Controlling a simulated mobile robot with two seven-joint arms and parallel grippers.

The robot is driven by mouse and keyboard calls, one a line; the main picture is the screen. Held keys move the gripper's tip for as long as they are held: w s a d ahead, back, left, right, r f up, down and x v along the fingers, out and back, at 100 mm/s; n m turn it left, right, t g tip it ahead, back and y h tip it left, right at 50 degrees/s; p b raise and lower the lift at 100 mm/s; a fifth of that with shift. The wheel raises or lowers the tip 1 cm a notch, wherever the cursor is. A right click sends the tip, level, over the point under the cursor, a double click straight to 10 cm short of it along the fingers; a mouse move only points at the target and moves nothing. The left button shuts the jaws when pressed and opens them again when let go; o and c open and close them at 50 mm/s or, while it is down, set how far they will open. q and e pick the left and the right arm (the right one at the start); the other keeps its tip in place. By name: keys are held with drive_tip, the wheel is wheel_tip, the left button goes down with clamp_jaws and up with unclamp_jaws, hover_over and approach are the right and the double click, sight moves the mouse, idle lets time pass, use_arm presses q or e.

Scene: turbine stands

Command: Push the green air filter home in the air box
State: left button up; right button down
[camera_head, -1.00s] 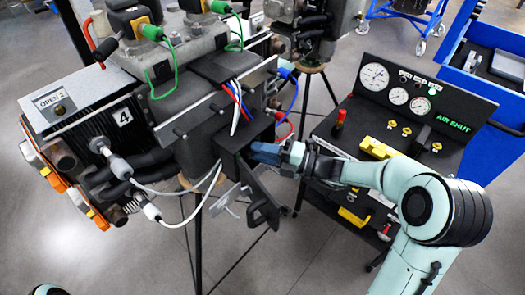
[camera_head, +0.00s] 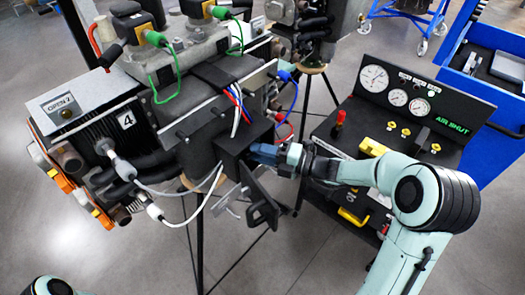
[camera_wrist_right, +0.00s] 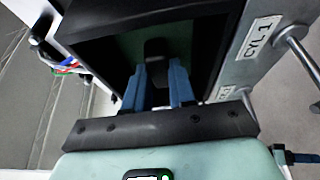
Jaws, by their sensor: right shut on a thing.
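The black air box (camera_head: 236,146) sits on the front of the engine, with its door (camera_head: 262,210) hanging open below. My right gripper (camera_head: 262,152) reaches into its open side from the right. In the right wrist view, the box's dark wall (camera_wrist_right: 88,55) surrounds a dark green face, the air filter (camera_wrist_right: 124,48), deep inside. My right gripper's blue fingers (camera_wrist_right: 158,85) are shut on the filter's black tab (camera_wrist_right: 155,52). The fingertips and the filter's edges are in shadow, so its exact depth cannot be told. My left gripper is out of view.
A black gauge cart (camera_head: 400,110) with yellow valves stands right of the engine, beneath my right arm. A blue trolley (camera_head: 490,90) is behind it. Cables and hoses (camera_head: 240,100) run close above the box. Open floor (camera_head: 330,260) lies in front.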

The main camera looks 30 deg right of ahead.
drive_tip(key=shift+w+a+r, duration=0.15)
drive_tip(key=shift+r, duration=0.1)
drive_tip(key=c, duration=1.2)
unclamp_jaws()
drive_tip(key=shift+c, duration=0.2)
drive_tip(key=o, duration=0.4)
drive_tip(key=shift+w+a+f, duration=0.1)
drive_tip(key=shift+w, duration=0.3)
drive_tip(key=shift+s+f, duration=0.1)
drive_tip(key=shift+s, duration=0.05)
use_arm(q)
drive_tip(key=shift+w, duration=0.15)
use_arm(e)
drive_tip(key=shift+o, duration=0.7)
drive_tip(key=shift+s, duration=0.1)
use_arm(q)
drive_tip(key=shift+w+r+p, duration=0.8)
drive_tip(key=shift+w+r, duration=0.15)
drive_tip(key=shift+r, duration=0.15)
use_arm(e)
drive_tip(key=v, duration=0.7)
